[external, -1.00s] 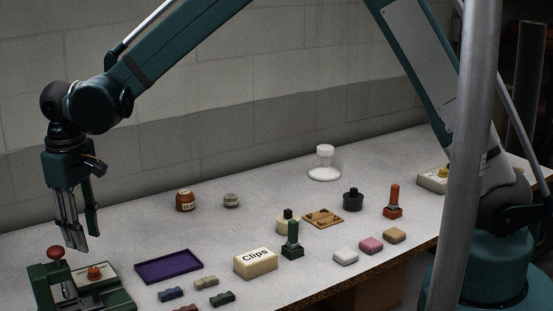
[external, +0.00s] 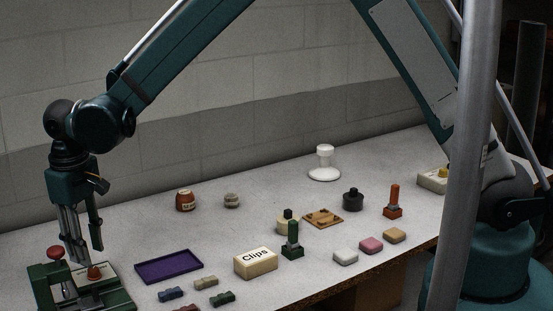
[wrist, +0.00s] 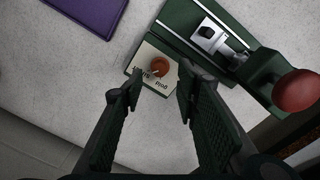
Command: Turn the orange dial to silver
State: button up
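The orange dial (wrist: 160,67) sits on a cream label plate at one end of the green hat press (wrist: 187,22). Small dark lettering shows beside the dial, seen turned over; I cannot tell for sure which word the dial points to. In the external view the dial (external: 95,272) is at the lower left, partly against my gripper. My gripper (external: 86,257) points down just above it. In the wrist view my gripper (wrist: 161,75) is open, with one fingertip on each side of the dial. I cannot tell whether the fingers touch it.
The press's red knob (wrist: 297,90) rises close to my gripper. A purple tray (external: 168,266) lies to the right of the press. The Clips box (external: 255,262), small blocks, stamps and jars stand farther right. Bare table lies behind the press.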

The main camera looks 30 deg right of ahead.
aim_at(93, 269)
jog(key=shift+d+f, duration=0.1)
jog(key=shift+f, duration=2.5)
jog(key=c, duration=0.9)
